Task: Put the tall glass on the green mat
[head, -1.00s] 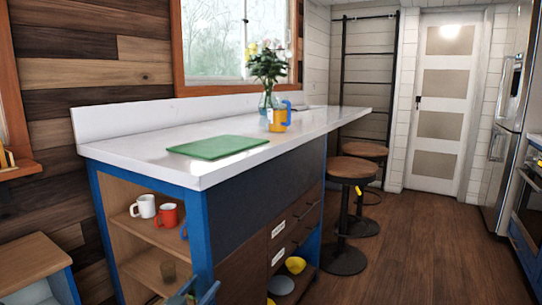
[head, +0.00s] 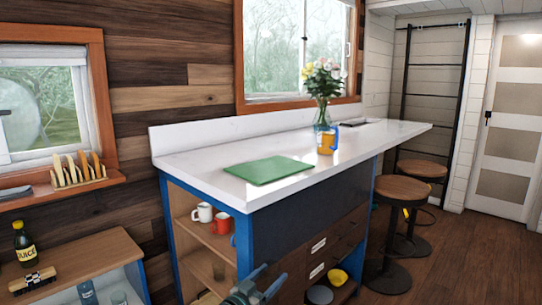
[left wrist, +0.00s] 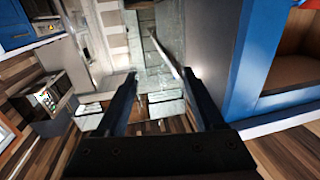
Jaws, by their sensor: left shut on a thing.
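The green mat (head: 268,170) lies flat and bare on the near part of the white counter in the head view. My left gripper (head: 262,278) is low at the bottom of the head view, in front of the island and below the counter top. In the left wrist view my left gripper (left wrist: 160,78) is shut on a clear tall glass (left wrist: 157,55), which shows between the two fingers. The held glass cannot be made out in the head view. My right gripper is out of view.
White and red mugs sit on the island's open shelf. Stools (head: 402,190) stand at right. A juice bottle (head: 24,243) stands on the left cabinet.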

